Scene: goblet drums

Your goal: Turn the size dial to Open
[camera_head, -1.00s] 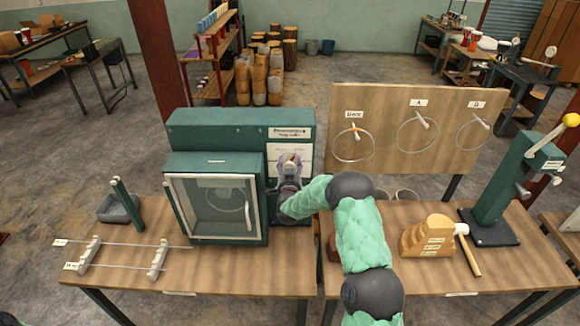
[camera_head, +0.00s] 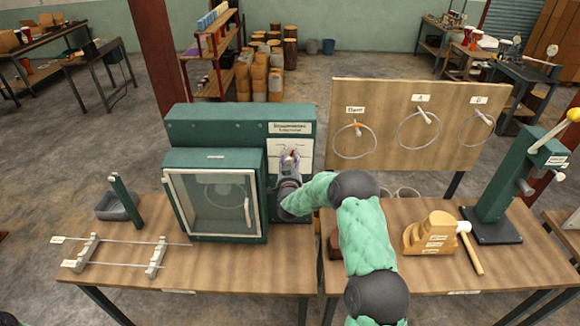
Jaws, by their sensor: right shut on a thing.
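The green machine (camera_head: 240,126) stands on the left wooden table, with a glass door (camera_head: 212,205) on its front. To the right of the door is a white panel (camera_head: 305,150) with small markings. My right gripper (camera_head: 290,160) is at this panel, shut on the size dial, which the fingers mostly hide. I cannot read the dial's setting. My left gripper is not in view.
A board with hanging rings (camera_head: 412,125) stands behind the right table. A stepped wooden block (camera_head: 430,234), a mallet (camera_head: 468,247) and a green lever press (camera_head: 505,185) are on that table. Rods on supports (camera_head: 120,250) lie at the left table's front.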

